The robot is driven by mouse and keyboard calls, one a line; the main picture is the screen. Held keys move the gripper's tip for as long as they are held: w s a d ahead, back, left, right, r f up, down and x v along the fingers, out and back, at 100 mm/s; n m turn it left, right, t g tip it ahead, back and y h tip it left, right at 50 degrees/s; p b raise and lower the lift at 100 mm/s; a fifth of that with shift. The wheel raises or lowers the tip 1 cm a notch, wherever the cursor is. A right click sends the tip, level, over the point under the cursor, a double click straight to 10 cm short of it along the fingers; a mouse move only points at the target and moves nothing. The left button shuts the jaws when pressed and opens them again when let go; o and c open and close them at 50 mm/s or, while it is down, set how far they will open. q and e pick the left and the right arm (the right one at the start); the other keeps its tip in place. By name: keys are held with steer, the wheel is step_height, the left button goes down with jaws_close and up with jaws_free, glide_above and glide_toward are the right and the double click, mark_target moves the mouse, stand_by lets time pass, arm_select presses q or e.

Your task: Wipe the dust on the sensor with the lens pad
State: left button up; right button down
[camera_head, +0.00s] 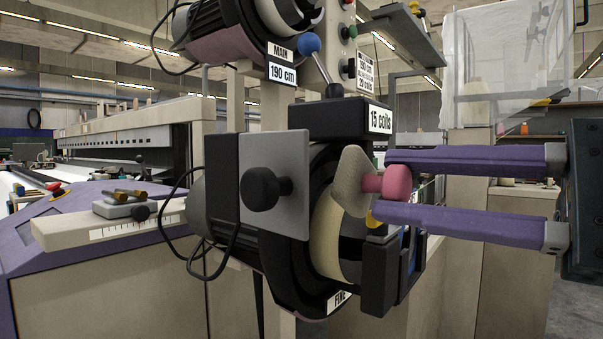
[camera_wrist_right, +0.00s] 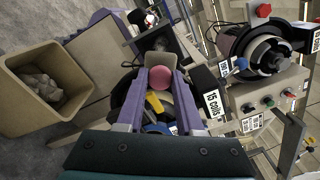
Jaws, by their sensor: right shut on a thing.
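My right gripper (camera_head: 384,186) reaches in from the right with two purple fingers. It is shut on the pink handle (camera_head: 396,183) of the lens pad, and the handle also shows between the fingers in the right wrist view (camera_wrist_right: 160,78). The beige pad face (camera_head: 350,181) points left, in front of the cream drum (camera_head: 326,234) of the unit labelled "15 coils". I cannot tell whether the pad touches anything. A dark bracket (camera_head: 378,288) stands below the pad; I cannot clearly pick out the sensor or its dust. My left gripper is out of view.
A grey plate with a black knob (camera_head: 262,188) stands left of the pad. A blue-knobbed lever (camera_head: 309,44) rises above. A second feeder unit (camera_wrist_right: 270,55) and an open tan bin (camera_wrist_right: 42,88) show in the right wrist view. A loom (camera_head: 130,140) is behind left.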

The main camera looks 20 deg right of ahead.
mark_target(365, 183)
steer(key=p+x, duration=0.1)
steer(key=x, duration=0.3)
steer(key=shift+r+p, duration=0.2)
steer(key=shift+p, duration=0.2)
steer(key=shift+x, duration=0.95)
steer(key=shift+f, duration=0.15)
steer(key=shift+w+a, duration=0.15)
steer(key=shift+a, duration=0.05)
steer(key=shift+p+x, duration=0.45)
steer(key=shift+x, duration=0.4)
